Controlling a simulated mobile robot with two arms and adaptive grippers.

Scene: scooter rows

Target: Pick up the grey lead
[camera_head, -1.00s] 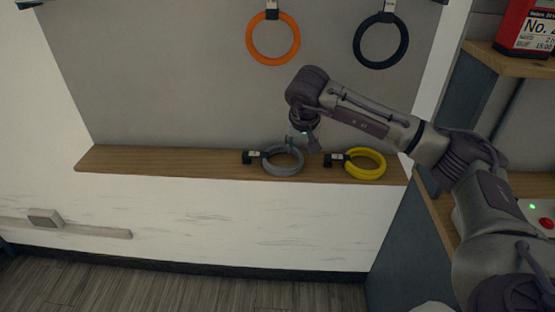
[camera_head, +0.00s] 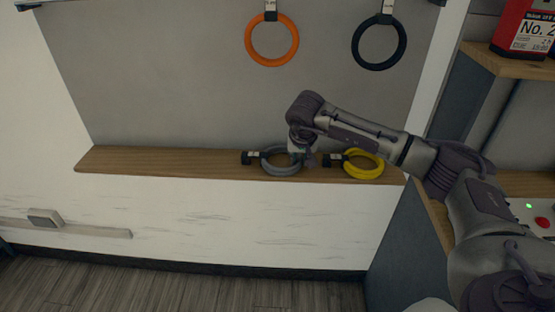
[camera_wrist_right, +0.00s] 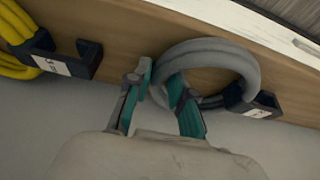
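The grey lead (camera_head: 283,170) is a coiled ring with a black labelled plug, lying on the wooden ledge. It also shows in the right wrist view (camera_wrist_right: 236,57), with its plug (camera_wrist_right: 258,106) to the right. My right gripper (camera_head: 299,160) is down at the right side of the grey coil. In the right wrist view, my right gripper (camera_wrist_right: 160,84) is open, its two teal-padded fingers on either side of the coil's band. One finger reaches inside the ring and the other is outside it. Firm contact cannot be made out. My left gripper is not in view.
A yellow lead (camera_head: 362,164) lies on the wooden ledge (camera_head: 130,161) just right of the grey one. An orange lead (camera_head: 272,40) and a dark lead (camera_head: 379,42) hang on the grey panel above. The ledge's left part is clear.

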